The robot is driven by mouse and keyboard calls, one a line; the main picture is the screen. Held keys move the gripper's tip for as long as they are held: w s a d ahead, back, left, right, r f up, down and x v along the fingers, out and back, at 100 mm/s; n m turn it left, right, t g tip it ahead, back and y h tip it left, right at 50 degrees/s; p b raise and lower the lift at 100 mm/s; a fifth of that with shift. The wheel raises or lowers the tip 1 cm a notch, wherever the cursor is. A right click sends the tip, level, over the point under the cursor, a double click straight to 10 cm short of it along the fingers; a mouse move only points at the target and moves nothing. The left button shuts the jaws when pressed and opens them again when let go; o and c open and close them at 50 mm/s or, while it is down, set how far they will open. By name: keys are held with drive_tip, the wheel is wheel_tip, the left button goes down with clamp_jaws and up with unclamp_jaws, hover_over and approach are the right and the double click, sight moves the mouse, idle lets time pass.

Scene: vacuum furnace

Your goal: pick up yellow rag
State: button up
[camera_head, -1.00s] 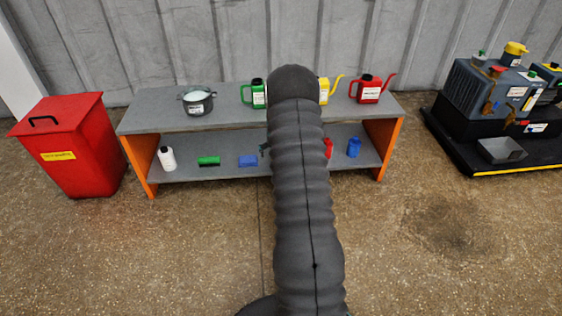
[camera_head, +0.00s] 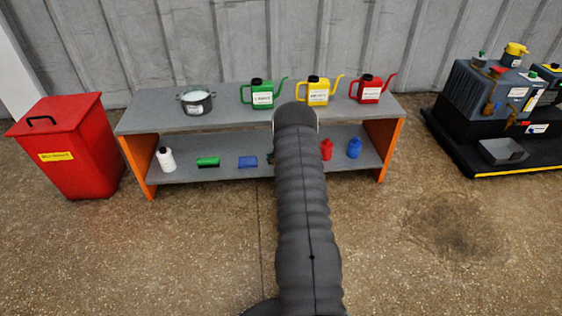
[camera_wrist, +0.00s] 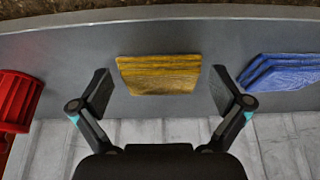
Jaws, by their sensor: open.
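The yellow rag (camera_wrist: 158,74) lies flat on the grey shelf in the wrist view. It sits between the two open fingers of my gripper (camera_wrist: 160,84), with a gap on each side, and nothing is held. How far the fingertips are above the shelf is hard to tell. In the head view my arm hides the rag, and most of the gripper is hidden too.
On the lower shelf (camera_head: 215,174), a blue rag (camera_wrist: 282,70) and a red bottle (camera_wrist: 16,100) flank the yellow rag. The upper shelf (camera_head: 225,117) overhangs, holding a pot (camera_head: 196,105) and a green can (camera_head: 262,97). A red bin (camera_head: 70,150) stands left.

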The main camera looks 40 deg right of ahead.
drive_tip(key=shift+c, duration=0.3)
drive_tip(key=c, duration=0.6)
drive_tip(key=shift+c, duration=0.2)
